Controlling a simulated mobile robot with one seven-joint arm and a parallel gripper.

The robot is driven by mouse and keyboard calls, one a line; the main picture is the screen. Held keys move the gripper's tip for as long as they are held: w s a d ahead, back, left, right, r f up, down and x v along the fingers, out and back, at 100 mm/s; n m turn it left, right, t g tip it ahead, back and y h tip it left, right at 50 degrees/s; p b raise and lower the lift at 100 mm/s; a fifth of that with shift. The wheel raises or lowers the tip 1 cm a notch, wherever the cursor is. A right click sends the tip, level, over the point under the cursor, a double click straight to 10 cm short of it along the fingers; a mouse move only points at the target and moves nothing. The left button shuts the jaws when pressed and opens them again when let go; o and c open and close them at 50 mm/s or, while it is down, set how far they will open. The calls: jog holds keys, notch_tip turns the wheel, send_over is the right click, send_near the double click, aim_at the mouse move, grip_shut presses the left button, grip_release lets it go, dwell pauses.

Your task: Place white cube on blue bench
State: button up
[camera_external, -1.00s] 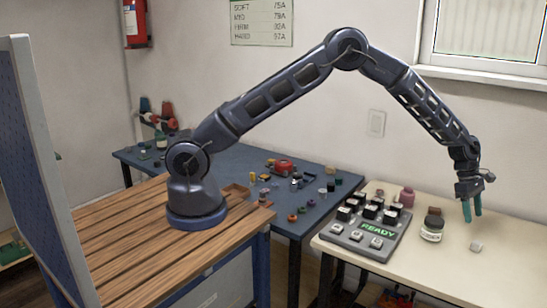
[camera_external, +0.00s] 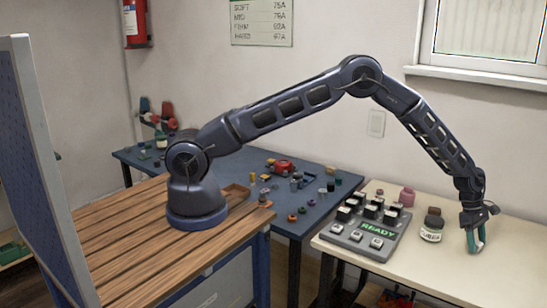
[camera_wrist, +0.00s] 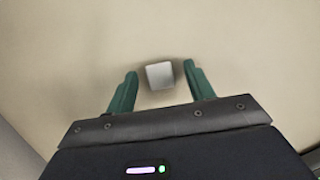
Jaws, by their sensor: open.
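The white cube (camera_wrist: 160,75) lies on the cream table and shows between my two fingers in the wrist view. In the external view it is hidden behind or between the fingers. My gripper (camera_wrist: 158,82) is open, with its green fingertips on either side of the cube and gaps showing to both. It also shows low over the cream table in the external view (camera_external: 475,247). The blue bench (camera_external: 322,207) stands to the left of the cream table, with many small items on it.
A keypad box with a READY display (camera_external: 367,228) stands on the cream table (camera_external: 440,268), left of my gripper. A red item (camera_external: 284,166) and small coloured parts clutter the blue bench.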

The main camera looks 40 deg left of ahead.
aim_at(476, 241)
jog(key=c, duration=1.1)
notch_tip(476, 241, up, 20)
jog(key=shift+r, duration=0.1)
jog(key=shift+a, duration=0.1)
